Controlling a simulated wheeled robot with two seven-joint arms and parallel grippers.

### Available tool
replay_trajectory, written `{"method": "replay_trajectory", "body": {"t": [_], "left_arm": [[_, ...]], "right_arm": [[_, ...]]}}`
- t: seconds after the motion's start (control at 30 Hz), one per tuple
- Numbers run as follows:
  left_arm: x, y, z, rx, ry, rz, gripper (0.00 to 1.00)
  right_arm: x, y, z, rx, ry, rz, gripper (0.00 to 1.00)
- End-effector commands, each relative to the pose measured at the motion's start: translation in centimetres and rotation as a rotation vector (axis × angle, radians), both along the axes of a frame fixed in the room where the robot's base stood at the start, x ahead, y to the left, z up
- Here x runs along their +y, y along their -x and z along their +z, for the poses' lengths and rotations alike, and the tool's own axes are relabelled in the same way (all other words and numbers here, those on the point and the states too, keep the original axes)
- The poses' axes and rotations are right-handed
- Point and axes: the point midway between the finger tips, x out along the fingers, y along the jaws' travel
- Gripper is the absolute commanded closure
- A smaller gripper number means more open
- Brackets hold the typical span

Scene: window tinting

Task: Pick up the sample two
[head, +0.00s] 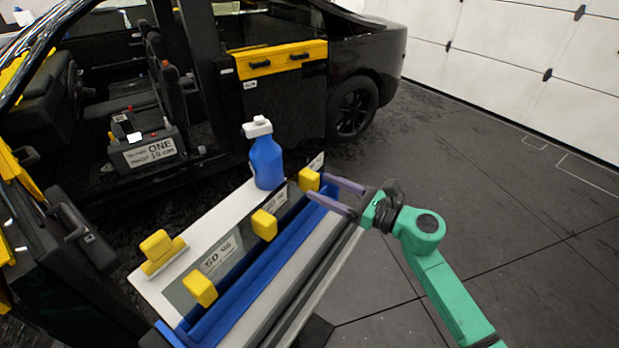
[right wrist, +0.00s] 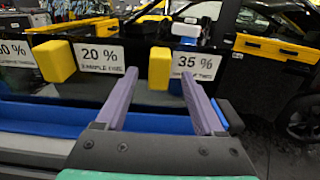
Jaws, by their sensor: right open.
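The sample plate labelled 35 % (right wrist: 197,62), whose small line seems to read sample two, stands upright in the rack with a yellow block (right wrist: 160,68) at its left. In the head view this block (head: 309,179) is at the far end of the row. My right gripper (head: 317,187) is open, its two purple fingers pointing at that block. In the right wrist view the block appears between the fingertips (right wrist: 159,73); whether they reach around it I cannot tell. My left gripper is not in view.
More yellow blocks (head: 264,224) and plates, marked 20 % (right wrist: 100,55) and 50 %, stand in the blue-lined rack (head: 240,310). A blue spray bottle (head: 267,160) stands on the white ledge behind. A black car (head: 365,60) with open doors is beyond. Floor at right is clear.

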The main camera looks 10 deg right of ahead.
Motion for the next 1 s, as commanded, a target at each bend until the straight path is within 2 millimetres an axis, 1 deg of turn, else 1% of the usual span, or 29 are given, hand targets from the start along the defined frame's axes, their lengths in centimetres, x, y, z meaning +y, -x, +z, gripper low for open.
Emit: {"method": "replay_trajectory", "body": {"t": [0.03,0.1,0.2,0.4,0.47,0.5,0.57,0.6,0.87,1.0], "left_arm": [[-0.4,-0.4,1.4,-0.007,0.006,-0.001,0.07],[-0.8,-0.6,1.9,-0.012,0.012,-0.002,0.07],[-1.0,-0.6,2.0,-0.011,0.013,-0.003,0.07],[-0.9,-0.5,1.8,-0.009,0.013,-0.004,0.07],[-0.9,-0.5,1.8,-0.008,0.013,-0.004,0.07],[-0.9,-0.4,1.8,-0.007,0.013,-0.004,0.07],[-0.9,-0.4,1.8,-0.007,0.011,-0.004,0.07],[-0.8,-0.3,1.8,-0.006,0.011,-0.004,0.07],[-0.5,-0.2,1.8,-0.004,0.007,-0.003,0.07],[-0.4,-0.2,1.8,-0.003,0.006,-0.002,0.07]], "right_arm": [[0.6,-0.9,0.7,0.000,-0.006,-0.001,0.30],[1.5,-1.9,0.5,-0.001,-0.006,0.000,0.30],[2.3,-2.6,0.1,-0.001,-0.002,0.000,0.30],[2.3,-2.6,-0.2,0.000,0.000,0.000,0.30],[2.3,-2.6,-0.2,0.001,-0.001,0.000,0.53],[2.3,-2.6,-0.2,0.001,-0.001,0.000,0.68],[2.3,-2.6,-0.2,0.000,-0.001,0.000,0.91],[2.3,-2.6,-0.2,0.000,-0.001,0.000,1.00],[2.3,-2.6,-0.2,0.000,-0.003,0.000,1.00],[2.2,-2.6,0.4,-0.001,-0.001,0.000,1.00]]}}
